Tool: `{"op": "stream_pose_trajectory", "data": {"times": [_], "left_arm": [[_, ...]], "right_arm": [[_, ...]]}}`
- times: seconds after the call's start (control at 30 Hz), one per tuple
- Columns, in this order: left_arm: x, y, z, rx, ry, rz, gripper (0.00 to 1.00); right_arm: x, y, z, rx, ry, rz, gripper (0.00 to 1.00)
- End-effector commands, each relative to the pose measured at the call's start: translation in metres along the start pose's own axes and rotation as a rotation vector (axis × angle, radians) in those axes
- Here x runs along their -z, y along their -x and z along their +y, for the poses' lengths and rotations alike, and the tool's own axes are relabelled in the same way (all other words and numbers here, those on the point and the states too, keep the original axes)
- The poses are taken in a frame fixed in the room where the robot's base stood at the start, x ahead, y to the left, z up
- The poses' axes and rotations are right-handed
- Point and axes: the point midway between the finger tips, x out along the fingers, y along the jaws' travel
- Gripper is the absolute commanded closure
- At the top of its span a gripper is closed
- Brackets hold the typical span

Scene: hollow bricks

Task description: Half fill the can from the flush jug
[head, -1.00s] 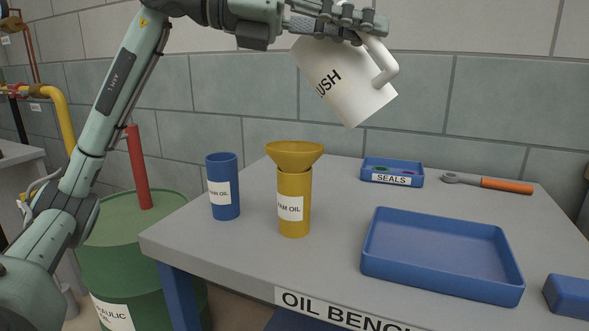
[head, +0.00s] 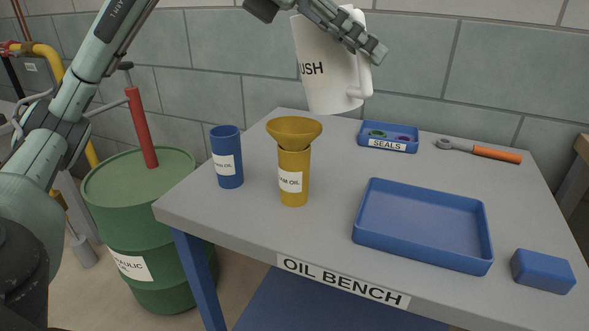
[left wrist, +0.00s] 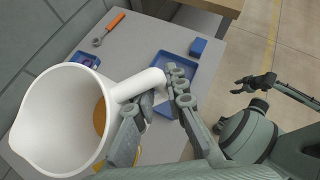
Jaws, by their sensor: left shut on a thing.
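The white flush jug (head: 331,70) hangs in the air above the back of the bench, nearly upright with a slight tilt. My left gripper (head: 366,42) is shut on its handle, which also shows in the left wrist view (left wrist: 140,84). In that view an amber patch that looks like oil shows inside the jug. The yellow can (head: 293,185) stands on the bench with a yellow funnel (head: 294,131) in its top. The can's inside is hidden. My right gripper (left wrist: 243,85) is far off in the left wrist view, its fingers apparently apart and empty.
A blue labelled can (head: 227,165) stands left of the yellow one. A blue seals tray (head: 388,145), a ratchet (head: 480,152), an empty blue tray (head: 425,252) and a blue block (head: 542,271) lie rightward. A green drum (head: 130,205) stands left of the bench (head: 230,224).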

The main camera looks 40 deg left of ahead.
Motion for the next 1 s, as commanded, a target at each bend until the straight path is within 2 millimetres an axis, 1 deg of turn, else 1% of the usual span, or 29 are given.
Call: {"op": "stream_pose_trajectory", "data": {"times": [0.27,0.7,0.83,1.0], "left_arm": [[-0.003,0.002,0.000,-0.001,-0.001,-0.005,1.00],[-0.036,0.025,-0.006,0.001,-0.001,-0.008,1.00],[-0.041,0.029,-0.007,0.001,-0.001,-0.006,1.00],[-0.042,0.030,-0.007,0.001,0.000,-0.005,1.00]], "right_arm": [[0.000,0.000,0.000,0.000,0.000,0.000,0.53],[0.000,0.001,0.000,0.000,0.000,0.000,0.53],[0.000,0.001,0.000,0.000,0.000,0.000,0.53],[0.000,0.001,0.000,0.000,0.000,0.000,0.53]]}}
